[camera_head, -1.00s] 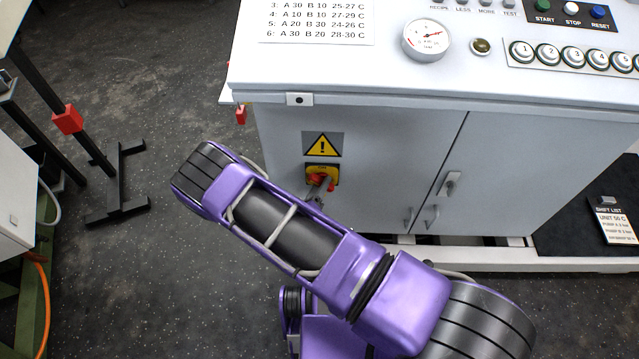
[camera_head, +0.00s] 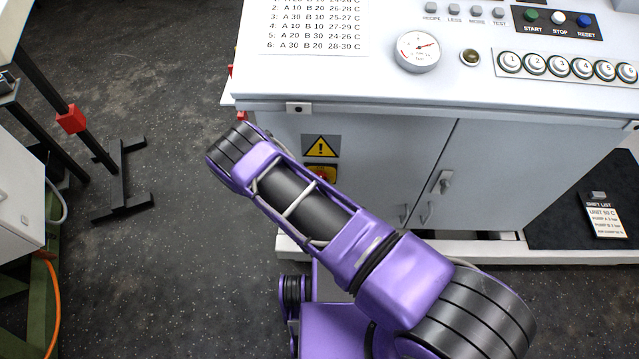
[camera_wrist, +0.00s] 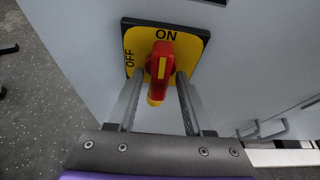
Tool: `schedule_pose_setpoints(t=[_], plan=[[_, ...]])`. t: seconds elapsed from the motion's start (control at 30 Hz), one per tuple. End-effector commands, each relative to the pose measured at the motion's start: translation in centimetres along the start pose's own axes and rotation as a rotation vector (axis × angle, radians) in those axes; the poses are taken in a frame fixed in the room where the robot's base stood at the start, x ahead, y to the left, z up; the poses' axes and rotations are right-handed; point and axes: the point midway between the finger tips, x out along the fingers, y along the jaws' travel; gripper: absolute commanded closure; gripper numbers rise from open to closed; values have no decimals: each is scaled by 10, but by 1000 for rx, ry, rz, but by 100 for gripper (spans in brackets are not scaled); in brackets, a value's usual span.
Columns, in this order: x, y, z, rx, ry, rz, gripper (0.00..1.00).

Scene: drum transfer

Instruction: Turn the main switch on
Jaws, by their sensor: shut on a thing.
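The main switch has a red handle (camera_wrist: 160,62) with a yellow stripe on a yellow and black plate (camera_wrist: 195,45). ON is at the top of the plate and OFF at its left in the wrist view. The handle lies upright there, in line with ON. My gripper (camera_wrist: 161,80) is shut on the handle, one finger on each side. In the head view the switch (camera_head: 312,173) shows only in part on the cabinet front, below a warning triangle (camera_head: 321,147). My arm hides the rest of it and my gripper.
The white cabinet (camera_head: 400,150) has two doors with handles (camera_head: 443,182) right of the switch. Its top carries a gauge (camera_head: 418,51) and buttons. A black stand (camera_head: 122,180) with a red clamp (camera_head: 71,119) is at the left. Floor between stand and cabinet is clear.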

Motion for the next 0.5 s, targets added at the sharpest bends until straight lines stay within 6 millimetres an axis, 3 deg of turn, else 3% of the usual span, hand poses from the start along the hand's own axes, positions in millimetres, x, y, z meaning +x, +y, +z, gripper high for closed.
schedule_pose_setpoints(t=[0.5], plan=[[0, -1, 0, 66, -2, 26, 100]])
